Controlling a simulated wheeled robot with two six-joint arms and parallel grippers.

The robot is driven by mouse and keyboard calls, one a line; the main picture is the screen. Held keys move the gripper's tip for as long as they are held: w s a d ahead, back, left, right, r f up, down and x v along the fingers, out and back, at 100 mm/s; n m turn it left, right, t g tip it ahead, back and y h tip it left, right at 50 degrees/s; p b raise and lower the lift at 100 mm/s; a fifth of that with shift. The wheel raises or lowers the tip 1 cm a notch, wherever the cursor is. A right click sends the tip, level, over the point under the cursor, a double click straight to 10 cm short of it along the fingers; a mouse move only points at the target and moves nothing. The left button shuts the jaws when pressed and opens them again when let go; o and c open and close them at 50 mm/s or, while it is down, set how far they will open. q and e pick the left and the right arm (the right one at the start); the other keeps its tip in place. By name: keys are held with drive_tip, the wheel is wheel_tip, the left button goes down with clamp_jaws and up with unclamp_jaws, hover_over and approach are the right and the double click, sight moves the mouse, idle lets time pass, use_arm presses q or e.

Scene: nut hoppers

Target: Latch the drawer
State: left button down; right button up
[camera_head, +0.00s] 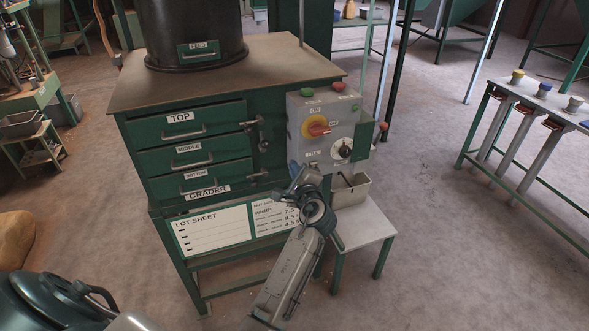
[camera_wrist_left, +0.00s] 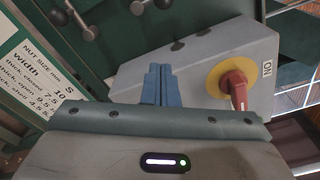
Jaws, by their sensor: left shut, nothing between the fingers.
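The green grader cabinet carries three drawers, the top drawer (camera_head: 215,121), the middle drawer (camera_head: 215,154) and the bottom drawer (camera_head: 212,181), each with a bar handle. All look pushed in, though a small gap would be hard to see. Dark latch levers (camera_head: 262,133) sit at the right of the drawers; ball-ended levers (camera_wrist_left: 60,17) also show at the top of the left wrist view. My left gripper (camera_head: 294,168) is shut and empty, in front of the control box's lower left part. Its blue fingers (camera_wrist_left: 160,70) point toward the box. My right gripper is out of view.
The grey control box (camera_head: 311,108) with a red and yellow switch (camera_head: 316,126) stands right of the drawers. A bin (camera_head: 351,190) rests on a small side table (camera_head: 368,225) below it. A lot sheet (camera_head: 213,231) hangs under the drawers.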

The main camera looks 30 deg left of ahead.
sight(264, 146)
use_arm(q)
drive_tip(key=w+a+r+p, duration=0.1)
drive_tip(key=w+a+p, duration=0.1)
drive_tip(key=a, duration=0.5)
drive_tip(key=shift+a+r+p, duration=0.15)
drive_tip(key=shift+r+p, duration=0.2)
drive_tip(key=shift+p, duration=0.55)
drive_tip(key=shift+w+f, duration=0.1)
drive_tip(key=shift+w, duration=0.05)
drive_tip(key=shift+n+b, duration=0.4)
